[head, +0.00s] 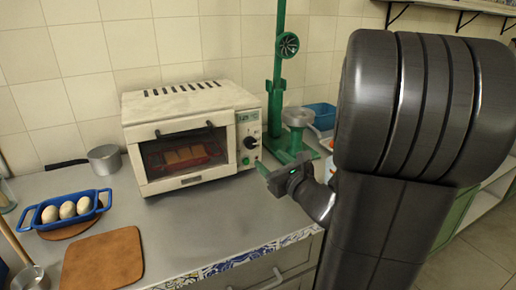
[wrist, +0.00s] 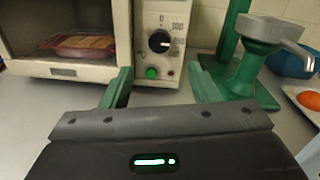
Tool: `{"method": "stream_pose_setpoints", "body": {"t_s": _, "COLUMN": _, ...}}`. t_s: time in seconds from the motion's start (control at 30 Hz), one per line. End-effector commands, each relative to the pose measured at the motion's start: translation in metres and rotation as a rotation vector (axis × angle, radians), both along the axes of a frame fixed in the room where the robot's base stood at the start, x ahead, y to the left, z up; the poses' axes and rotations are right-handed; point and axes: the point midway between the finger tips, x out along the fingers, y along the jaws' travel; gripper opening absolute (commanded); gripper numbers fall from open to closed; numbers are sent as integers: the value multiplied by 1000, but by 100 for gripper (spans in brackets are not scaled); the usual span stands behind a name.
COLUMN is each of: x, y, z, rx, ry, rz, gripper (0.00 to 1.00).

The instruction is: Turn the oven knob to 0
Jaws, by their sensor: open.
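The white toaster oven (head: 190,135) stands on the counter against the tiled wall, its door shut. Its black knob (head: 250,143) is on the right-hand panel; in the wrist view the knob (wrist: 159,41) sits below a printed scale with 0 and 100, its pale mark pointing right, away from the 0. A green button (wrist: 152,73) is below the knob. My gripper (head: 268,174) is in front of the panel, to the lower right of the knob and apart from it. In the wrist view its green fingers (wrist: 162,88) are spread and empty.
A green stand with a metal cup (head: 297,117) is close at the oven's right. A blue tray of eggs (head: 67,209), a brown board (head: 103,259) and a small pot (head: 104,158) are at the left. The counter before the oven is clear.

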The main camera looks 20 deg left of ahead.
Motion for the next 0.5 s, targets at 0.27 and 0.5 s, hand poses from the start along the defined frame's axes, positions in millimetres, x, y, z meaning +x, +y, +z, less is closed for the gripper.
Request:
{"method": "stream_pose_setpoints", "body": {"t_s": 0.27, "x": 35, "y": 49, "z": -1, "rx": -1, "ry": 1, "rz": 4, "gripper": 55}}
{"method": "stream_pose_setpoints", "body": {"t_s": 0.5, "x": 54, "y": 74, "z": 0, "rx": -1, "ry": -1, "rz": 2, "gripper": 55}}
